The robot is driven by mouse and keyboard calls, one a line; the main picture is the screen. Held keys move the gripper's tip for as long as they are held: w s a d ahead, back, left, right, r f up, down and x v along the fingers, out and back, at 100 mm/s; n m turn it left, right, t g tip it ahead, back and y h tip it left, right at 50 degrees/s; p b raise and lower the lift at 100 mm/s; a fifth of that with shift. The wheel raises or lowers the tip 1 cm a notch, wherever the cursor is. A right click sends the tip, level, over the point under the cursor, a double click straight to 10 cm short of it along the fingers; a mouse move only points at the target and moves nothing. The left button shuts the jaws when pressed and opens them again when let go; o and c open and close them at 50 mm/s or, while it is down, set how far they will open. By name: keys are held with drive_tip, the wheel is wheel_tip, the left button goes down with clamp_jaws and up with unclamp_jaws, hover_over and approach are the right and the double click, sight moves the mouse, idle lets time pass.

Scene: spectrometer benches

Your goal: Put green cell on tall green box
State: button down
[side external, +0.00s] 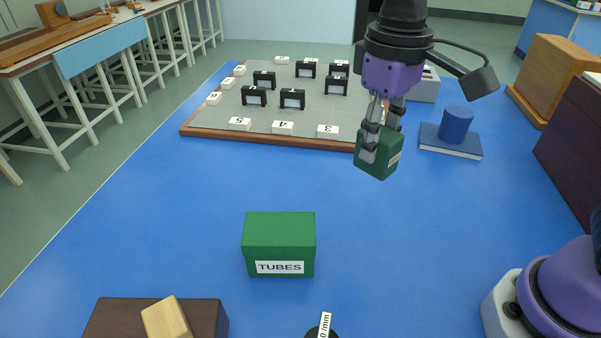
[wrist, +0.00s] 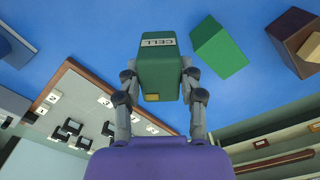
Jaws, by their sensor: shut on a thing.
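The green cell (side external: 377,158) is a dark green block with a white label. My gripper (side external: 380,138) is shut on it and holds it above the blue table, near the front right corner of the grey board. In the wrist view the cell (wrist: 160,72) sits between the fingertips of my gripper (wrist: 159,85), with its CELL label showing. The tall green box (side external: 279,243), labelled TUBES, stands on the table, lower and to the left of the cell in the side view. Its plain green top (wrist: 219,47) shows to the right of the cell in the wrist view.
A grey board (side external: 215,121) with several black holders and white number tags lies behind. A blue cylinder on a blue base (side external: 452,140) stands to the right. A dark brown block (side external: 105,320) bears a light wooden piece (side external: 167,319) at the front left. The table between cell and box is clear.

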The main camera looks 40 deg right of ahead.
drive_tip(key=s+a+r+n, duration=0.2)
drive_tip(key=s+a+n, duration=0.15)
drive_tip(key=a, duration=0.55)
drive_tip(key=s+a+r+n, duration=0.15)
drive_tip(key=a+n, duration=0.25)
drive_tip(key=a, duration=0.4)
approach(279, 228)
drive_tip(key=shift+f, duration=2.1)
drive_tip(key=shift+f, duration=0.1)
drive_tip(key=shift+c, duration=2.3)
unclamp_jaws()
drive_tip(key=shift+f, duration=0.1)
